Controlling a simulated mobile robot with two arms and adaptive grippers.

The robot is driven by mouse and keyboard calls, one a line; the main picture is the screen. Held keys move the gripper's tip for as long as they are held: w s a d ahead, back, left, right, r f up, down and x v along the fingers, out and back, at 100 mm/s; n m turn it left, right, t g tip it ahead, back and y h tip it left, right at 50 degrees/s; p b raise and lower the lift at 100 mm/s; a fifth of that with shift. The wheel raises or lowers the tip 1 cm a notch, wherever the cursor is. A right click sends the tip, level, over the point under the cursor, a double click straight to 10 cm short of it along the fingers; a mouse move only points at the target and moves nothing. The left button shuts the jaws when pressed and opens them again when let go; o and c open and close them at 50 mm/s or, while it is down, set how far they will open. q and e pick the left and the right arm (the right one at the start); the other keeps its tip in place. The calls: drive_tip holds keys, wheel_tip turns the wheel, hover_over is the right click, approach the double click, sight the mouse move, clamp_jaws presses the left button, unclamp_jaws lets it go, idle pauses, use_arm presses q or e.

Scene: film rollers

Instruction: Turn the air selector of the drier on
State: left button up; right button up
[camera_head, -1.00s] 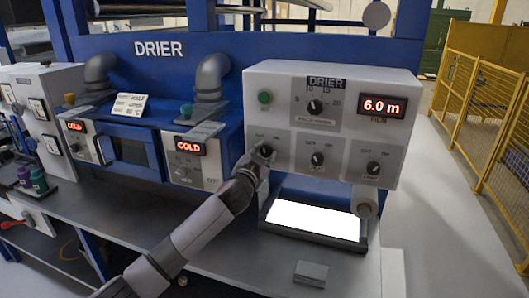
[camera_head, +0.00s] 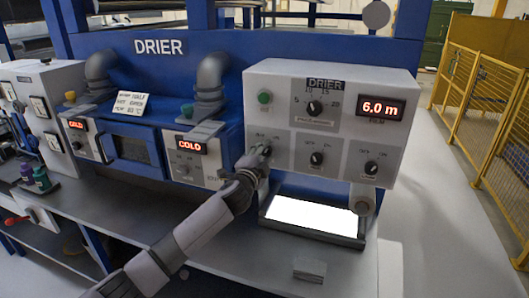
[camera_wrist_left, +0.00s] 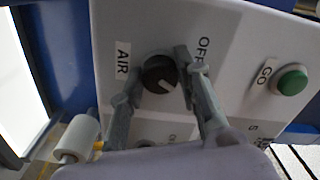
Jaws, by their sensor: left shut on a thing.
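The drier's air selector is a round black knob (camera_wrist_left: 158,76) on the grey control panel (camera_head: 345,130), between the AIR and OFF labels in the left wrist view. My left gripper (camera_wrist_left: 156,74) has a finger on either side of this knob and is shut on it. In the head view my left gripper (camera_head: 258,158) reaches the lower left selector of the panel and mostly hides that knob. The knob's exact pointer angle is hard to tell. My right gripper is not in view.
Beside it on the panel are two more lower selectors, the middle one (camera_head: 317,158) and the right one (camera_head: 371,167). A green GO button (camera_wrist_left: 291,82) and a display reading 6.0 m (camera_head: 380,108) are above. A bright light tray (camera_head: 362,241) lies below.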

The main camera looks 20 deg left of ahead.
use_arm(q)
drive_tip(key=shift+f+m, duration=0.1)
drive_tip(key=shift+m, duration=0.2)
drive_tip(key=o, duration=1.1)
drive_tip(key=shift+o, duration=0.2)
drive_tip(key=s, duration=1.2)
drive_tip(key=shift+a, duration=0.25)
